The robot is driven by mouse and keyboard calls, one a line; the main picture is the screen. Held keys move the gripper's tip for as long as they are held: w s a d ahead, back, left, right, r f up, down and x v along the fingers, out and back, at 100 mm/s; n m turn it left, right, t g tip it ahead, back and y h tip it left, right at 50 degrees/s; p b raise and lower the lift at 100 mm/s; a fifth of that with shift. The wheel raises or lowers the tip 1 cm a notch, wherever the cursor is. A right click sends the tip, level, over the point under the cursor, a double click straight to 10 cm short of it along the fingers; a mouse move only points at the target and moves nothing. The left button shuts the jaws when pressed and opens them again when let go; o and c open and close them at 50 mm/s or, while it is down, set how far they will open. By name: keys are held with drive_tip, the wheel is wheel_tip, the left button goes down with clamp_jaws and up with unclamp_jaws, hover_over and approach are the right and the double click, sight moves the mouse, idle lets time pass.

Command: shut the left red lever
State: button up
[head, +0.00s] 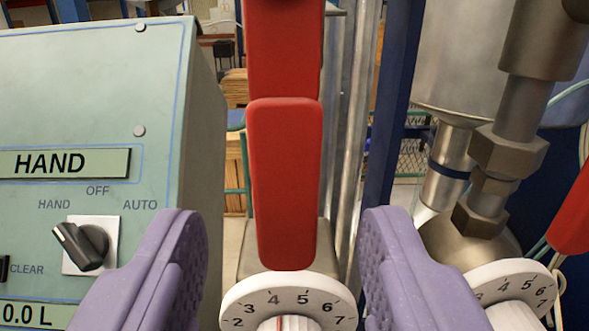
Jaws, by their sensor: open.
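The left red lever (287,180) stands upright in the middle of the head view, with a bend across it and its top cut off by the frame. Its lower end is just above a white numbered dial (287,295). My gripper (280,222) has two purple fingers, one on each side of the lever's lower part in the picture. The fingers are open, with a visible gap to the lever on both sides. I cannot tell how deep the lever lies between them. A second red lever (574,215) shows only partly at the right edge.
A pale green control box (60,100) with a black rotary switch (85,246) stands close on the left. Metal pipe fittings (500,150) and a second white dial (515,290) are on the right. A dark blue post (392,110) rises behind the right finger.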

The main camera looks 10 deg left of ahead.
sight(287, 203)
drive_tip(key=w, duration=0.3)
drive_tip(key=w+a, duration=0.1)
drive_tip(key=w, duration=0.1)
drive_tip(key=shift+d, duration=0.1)
clamp_jaws()
